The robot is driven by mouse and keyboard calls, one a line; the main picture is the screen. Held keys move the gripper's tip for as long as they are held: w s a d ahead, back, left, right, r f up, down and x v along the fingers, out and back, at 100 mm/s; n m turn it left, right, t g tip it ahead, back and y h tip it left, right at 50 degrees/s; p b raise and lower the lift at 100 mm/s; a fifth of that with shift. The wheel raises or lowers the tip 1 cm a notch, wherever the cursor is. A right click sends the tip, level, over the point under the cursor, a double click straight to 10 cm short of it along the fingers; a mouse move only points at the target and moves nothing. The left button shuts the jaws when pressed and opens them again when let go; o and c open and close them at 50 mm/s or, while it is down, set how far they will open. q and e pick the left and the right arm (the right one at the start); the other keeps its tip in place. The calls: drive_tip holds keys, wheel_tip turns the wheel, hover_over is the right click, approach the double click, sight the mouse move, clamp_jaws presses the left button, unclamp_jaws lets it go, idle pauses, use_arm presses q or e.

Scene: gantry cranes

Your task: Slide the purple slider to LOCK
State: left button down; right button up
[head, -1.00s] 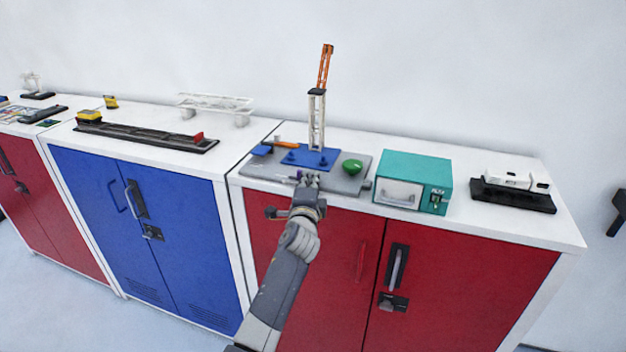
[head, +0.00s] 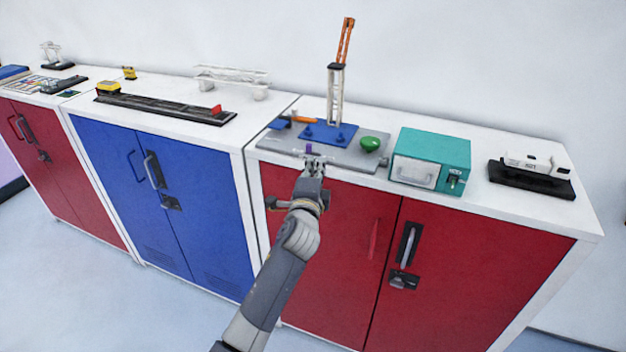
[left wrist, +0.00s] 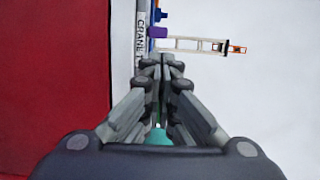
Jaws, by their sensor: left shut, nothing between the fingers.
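The purple slider (head: 308,148) is a small knob at the front edge of the grey crane board (head: 345,152). My left gripper (head: 314,162) is at the board's front edge, just before the slider. Its fingers are shut and empty in the left wrist view (left wrist: 161,60). A small gap seems to separate them from the slider. I cannot read a LOCK mark. My right gripper is not in view.
The board carries a blue base with a white and orange crane tower (head: 337,92), a green knob (head: 370,143) and an orange-handled piece. A teal box (head: 430,160) stands to its right. A black-based white device (head: 533,174) is farther right. Wall behind is bare.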

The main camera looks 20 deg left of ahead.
use_arm(q)
drive_tip(key=v, duration=0.5)
drive_tip(key=shift+s, duration=0.3)
wheel_tip(320, 180, down, 20)
drive_tip(key=s+d+n+g+h, duration=0.2)
drive_tip(key=g, duration=0.2)
drive_tip(key=s+f+n+g, duration=0.1)
drive_tip(key=s+f, duration=0.3)
drive_tip(key=f, duration=0.3)
drive_tip(key=s+f+n+g+h, duration=0.1)
drive_tip(key=s+f+g, duration=0.1)
drive_tip(key=s+f, duration=0.45)
drive_tip(key=s+f+n+g, duration=0.1)
drive_tip(key=s+f, duration=0.1)
drive_tip(key=f, duration=0.7)
drive_tip(key=s+f+n+g, duration=0.2)
drive_tip(key=s+f, duration=0.6)
drive_tip(key=s, duration=0.2)
drive_tip(key=s+f+n+g, duration=0.2)
drive_tip(key=s+f+g, duration=0.1)
drive_tip(key=s+f, duration=0.65)
drive_tip(key=s+a+f+n+g, duration=0.1)
drive_tip(key=s+f+n, duration=0.1)
drive_tip(key=s, duration=0.9)
drive_tip(key=s+a+f+n+g+b, duration=0.1)
drive_tip(key=s+f+n+g, duration=0.1)
drive_tip(key=s, duration=0.9)
drive_tip(key=shift+s+a+f+g+h, duration=0.2)
drive_tip(key=shift+a+f+g+h, duration=0.15)
drive_tip(key=shift+f+h, duration=0.1)
